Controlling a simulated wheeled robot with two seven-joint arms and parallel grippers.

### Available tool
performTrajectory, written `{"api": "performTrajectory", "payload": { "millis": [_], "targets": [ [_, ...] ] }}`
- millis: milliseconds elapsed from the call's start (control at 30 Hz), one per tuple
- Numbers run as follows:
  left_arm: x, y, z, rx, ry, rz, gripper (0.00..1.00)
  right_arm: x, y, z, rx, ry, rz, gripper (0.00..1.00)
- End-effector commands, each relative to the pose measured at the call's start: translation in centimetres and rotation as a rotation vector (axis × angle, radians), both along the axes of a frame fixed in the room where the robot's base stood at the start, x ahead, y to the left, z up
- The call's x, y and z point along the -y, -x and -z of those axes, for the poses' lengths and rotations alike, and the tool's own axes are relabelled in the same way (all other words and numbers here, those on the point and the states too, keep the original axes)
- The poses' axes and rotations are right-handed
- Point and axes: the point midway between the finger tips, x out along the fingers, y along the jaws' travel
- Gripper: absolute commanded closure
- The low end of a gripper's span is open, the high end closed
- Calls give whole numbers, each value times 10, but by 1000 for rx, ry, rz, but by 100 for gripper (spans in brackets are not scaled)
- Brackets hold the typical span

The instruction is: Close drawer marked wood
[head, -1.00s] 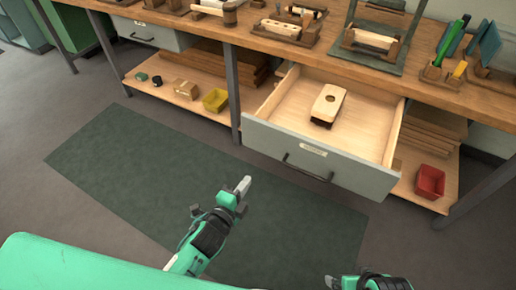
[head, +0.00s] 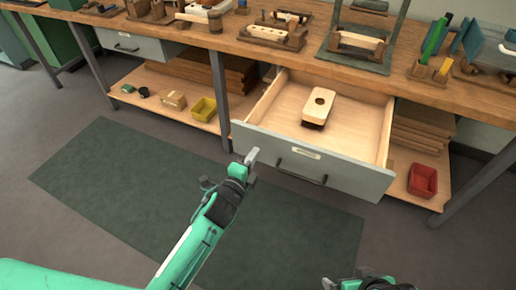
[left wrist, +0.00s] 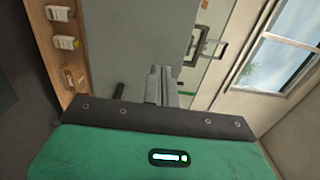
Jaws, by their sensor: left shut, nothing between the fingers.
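The grey-fronted drawer (head: 345,178) stands pulled out from under the workbench. A small label (head: 306,153) on its front is too small to read, with a dark bar handle (head: 300,178) below it. A pale wooden block brush (head: 319,106) lies inside. My left gripper (head: 251,157) is shut and empty, near the left part of the drawer front; I cannot tell whether it touches. Its closed fingers (left wrist: 162,85) also show in the left wrist view before a grey surface. My right gripper (head: 330,284) is only partly in view at the bottom edge.
The workbench top (head: 300,50) carries several wooden fixtures and tools. Another, shut drawer (head: 140,44) is at left. The lower shelf holds a yellow bin (head: 203,109), boxes and a red bin (head: 423,180). A dark mat (head: 110,180) covers clear floor in front.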

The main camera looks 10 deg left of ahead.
Motion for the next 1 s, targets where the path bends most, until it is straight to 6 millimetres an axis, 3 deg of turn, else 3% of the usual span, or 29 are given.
{"api": "performTrajectory", "payload": {
  "millis": [233, 767, 1000],
  "targets": [
    [9, -27, 1, -1, 1, 0, 100, -7, -6, 1, 43, -19, -10, 0],
    [11, -34, 0, -1, 0, 0, 100, -9, -7, 4, 46, -21, -14, 0],
    [17, -53, 0, 0, -1, 0, 100, -10, -9, 5, 66, -26, -14, 0]
  ]
}}
